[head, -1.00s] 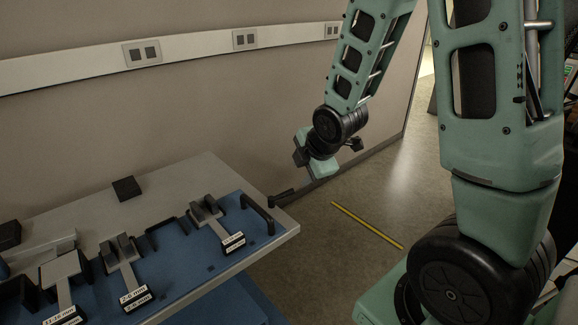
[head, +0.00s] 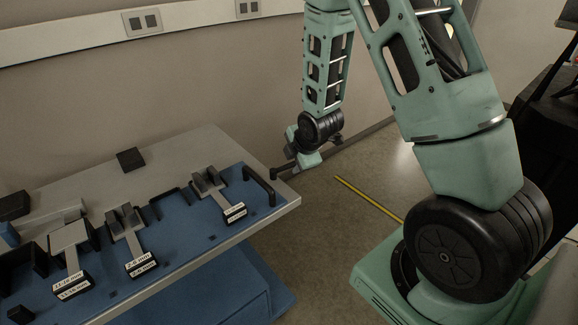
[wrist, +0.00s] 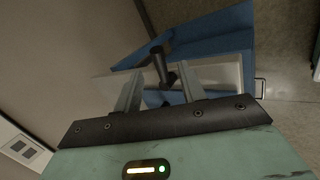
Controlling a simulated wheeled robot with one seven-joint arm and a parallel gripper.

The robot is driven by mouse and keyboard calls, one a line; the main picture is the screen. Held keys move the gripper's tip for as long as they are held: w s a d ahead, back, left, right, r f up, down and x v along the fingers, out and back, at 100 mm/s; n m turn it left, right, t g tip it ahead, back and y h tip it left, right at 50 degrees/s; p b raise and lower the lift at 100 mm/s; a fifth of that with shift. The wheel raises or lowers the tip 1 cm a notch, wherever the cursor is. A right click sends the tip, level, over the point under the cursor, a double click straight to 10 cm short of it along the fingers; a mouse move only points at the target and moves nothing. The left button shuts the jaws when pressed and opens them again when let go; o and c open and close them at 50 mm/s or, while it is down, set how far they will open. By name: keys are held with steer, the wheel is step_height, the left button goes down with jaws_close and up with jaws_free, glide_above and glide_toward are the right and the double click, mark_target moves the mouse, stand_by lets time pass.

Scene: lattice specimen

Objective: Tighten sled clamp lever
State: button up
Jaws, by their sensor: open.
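A black clamp lever (head: 283,171) sticks out at the right end of the table, and its length runs towards my gripper. It also shows in the wrist view (wrist: 160,66) as a dark bar with a rounded end. My gripper (wrist: 160,70) is open, with one grey finger on each side of the lever in that picture. I cannot tell whether the fingers touch it or how deep it lies between them. In the head view my gripper (head: 307,160) is just right of the table's corner, and its fingers are hard to make out there.
The table (head: 215,147) has a blue top panel (head: 190,245) with labelled grey sled pieces (head: 210,183) and a black handle (head: 260,187). A small black block (head: 131,159) lies behind. A wall stands beyond. A yellow strip (head: 368,200) lies on open floor at right.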

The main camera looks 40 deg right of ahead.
mark_target(290, 165)
steer(key=x, duration=0.5)
steer(key=shift+w+f, duration=0.25)
steer(key=shift+f, duration=0.05)
jaws_close()
